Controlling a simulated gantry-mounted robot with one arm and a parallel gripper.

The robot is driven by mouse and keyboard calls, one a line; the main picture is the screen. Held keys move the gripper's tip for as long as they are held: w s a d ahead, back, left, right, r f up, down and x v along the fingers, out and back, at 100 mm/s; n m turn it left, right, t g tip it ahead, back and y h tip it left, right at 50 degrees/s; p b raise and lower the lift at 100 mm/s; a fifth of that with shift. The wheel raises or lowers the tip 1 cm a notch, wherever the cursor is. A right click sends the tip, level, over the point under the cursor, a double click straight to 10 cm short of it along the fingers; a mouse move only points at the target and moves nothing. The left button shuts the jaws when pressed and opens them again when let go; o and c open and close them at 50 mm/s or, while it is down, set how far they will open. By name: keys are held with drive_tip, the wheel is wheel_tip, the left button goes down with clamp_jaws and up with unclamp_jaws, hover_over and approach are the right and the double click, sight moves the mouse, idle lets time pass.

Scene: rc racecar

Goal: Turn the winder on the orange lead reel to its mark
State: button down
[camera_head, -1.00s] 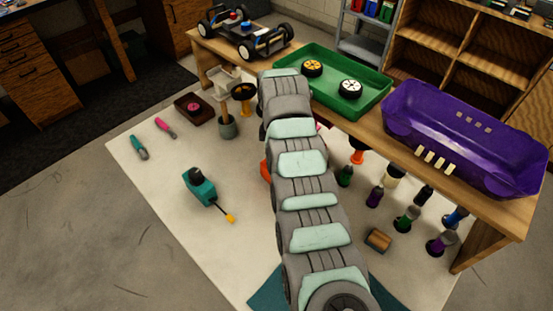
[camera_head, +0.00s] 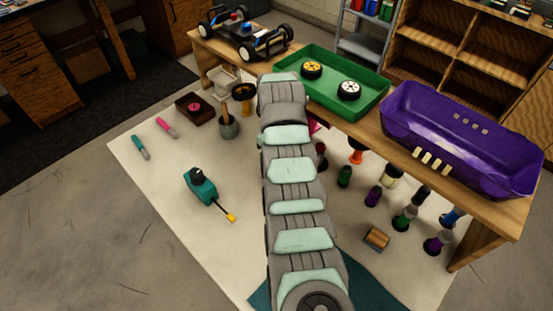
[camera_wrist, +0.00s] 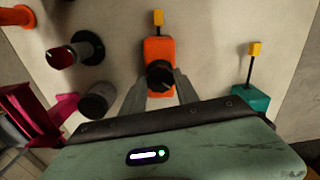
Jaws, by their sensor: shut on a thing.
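The orange lead reel (camera_wrist: 158,54) lies on the pale mat in the wrist view, with a yellow plug (camera_wrist: 158,18) on a short lead at its far end. Its black winder (camera_wrist: 160,75) sits at the near end. My gripper (camera_wrist: 160,84) is shut on the winder, one finger on each side. A pale line shows on the winder's top; I cannot make out the mark on the reel. In the head view my arm hides the reel and the gripper.
A teal reel (camera_head: 201,188) with a yellow plug lies apart on the mat. A red-topped dark knob (camera_wrist: 62,56) and a grey cylinder (camera_wrist: 97,100) stand left of my gripper. The wooden bench (camera_head: 478,240) holds a green tray (camera_head: 318,92) and a purple car shell (camera_head: 455,150).

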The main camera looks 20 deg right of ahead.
drive_tip(key=m, duration=0.3)
drive_tip(key=shift+m, duration=0.3)
drive_tip(key=c, duration=1)
unclamp_jaws()
drive_tip(key=shift+r+p, duration=0.9)
drive_tip(key=shift+r, duration=2.1)
